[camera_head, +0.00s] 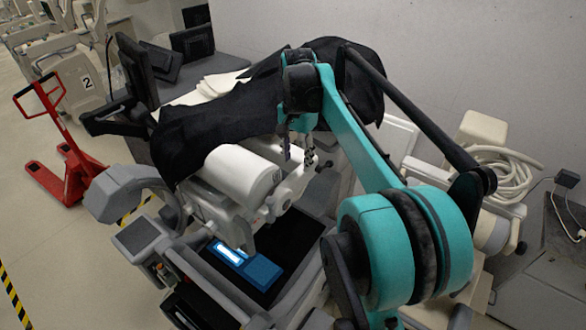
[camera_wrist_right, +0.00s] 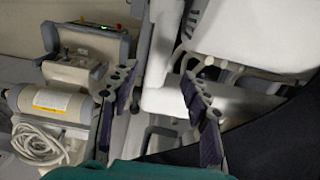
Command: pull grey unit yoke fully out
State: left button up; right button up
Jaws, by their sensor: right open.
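The grey-white unit (camera_head: 240,176) stands in the middle of the head view, partly under a black cover (camera_head: 225,118). A pale arm-like part, perhaps its yoke (camera_head: 295,186), slopes beside the white cylinder; I cannot tell for certain which part is the yoke. My right gripper (camera_head: 297,152) is over this part, fingers pointing down. In the right wrist view my right gripper (camera_wrist_right: 160,105) is open, and a white bar (camera_wrist_right: 163,55) shows between its fingers. Contact cannot be told. My left gripper is not in view.
A dark tray with a blue box (camera_head: 262,272) lies below the unit. A red pallet jack (camera_head: 62,150) stands at left. A coiled white hose (camera_head: 505,172) lies at right, by the wall. The floor at left is partly clear.

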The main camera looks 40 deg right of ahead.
aim_at(297, 172)
notch_tip(297, 172, down, 5)
jog(key=shift+s+a+f+p, duration=0.1)
jog(key=shift+f+p, duration=0.05)
jog(key=shift+p, duration=0.15)
jog(key=shift+f, duration=0.55)
jog(key=shift+s, duration=0.1)
jog(key=shift+c, duration=0.6)
grip_shut()
